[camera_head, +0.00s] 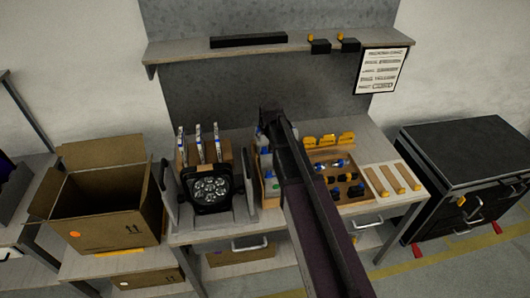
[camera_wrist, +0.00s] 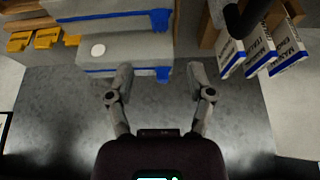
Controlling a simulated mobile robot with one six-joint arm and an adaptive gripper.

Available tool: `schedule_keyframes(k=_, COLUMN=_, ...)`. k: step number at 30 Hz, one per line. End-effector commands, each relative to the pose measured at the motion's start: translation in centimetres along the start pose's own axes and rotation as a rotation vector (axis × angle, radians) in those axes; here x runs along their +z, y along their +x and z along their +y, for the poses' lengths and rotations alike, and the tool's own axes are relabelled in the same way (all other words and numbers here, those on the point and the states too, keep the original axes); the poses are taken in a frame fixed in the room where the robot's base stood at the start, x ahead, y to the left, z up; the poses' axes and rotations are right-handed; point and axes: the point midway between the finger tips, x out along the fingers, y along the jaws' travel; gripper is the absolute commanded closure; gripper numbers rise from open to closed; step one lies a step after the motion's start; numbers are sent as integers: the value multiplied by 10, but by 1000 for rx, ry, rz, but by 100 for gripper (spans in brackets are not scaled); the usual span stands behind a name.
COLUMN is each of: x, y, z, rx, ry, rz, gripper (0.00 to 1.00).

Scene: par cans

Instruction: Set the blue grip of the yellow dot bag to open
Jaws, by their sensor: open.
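In the wrist view, a grey bag (camera_wrist: 120,48) with a white-looking round dot has a blue strip along its edge. Its blue grip (camera_wrist: 162,74) sits at the right end of the strip. A second grey bag (camera_wrist: 100,8) behind it has a similar blue strip and a blue grip (camera_wrist: 160,19). I cannot make out a yellow dot on either bag. My gripper (camera_wrist: 161,82) is open and empty. Its fingertips lie either side of the nearer blue grip in the picture; I cannot tell the remaining distance. In the head view my arm hides most of the bags.
Several white-and-blue labelled packs (camera_wrist: 259,52) stand close to the right finger. Yellow pieces (camera_wrist: 47,37) are at the wrist view's upper left. In the head view, a black multi-lens lamp (camera_head: 210,190) stands left of my arm, and a wooden tray (camera_head: 350,190) lies right. A shelf (camera_head: 190,48) overhangs the bench.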

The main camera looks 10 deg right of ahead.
Motion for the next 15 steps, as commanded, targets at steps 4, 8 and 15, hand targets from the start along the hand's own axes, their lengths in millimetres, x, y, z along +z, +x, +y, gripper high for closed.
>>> schedule_keyframes(k=4, x=1, y=17, z=0, rx=0, ry=0, rz=0, gripper=31)
schedule_keyframes(k=8, x=1, y=28, z=0, rx=0, ry=0, rz=0, gripper=31)
schedule_keyframes(k=15, x=1, y=48, z=1, rx=0, ry=1, rz=0, gripper=31)
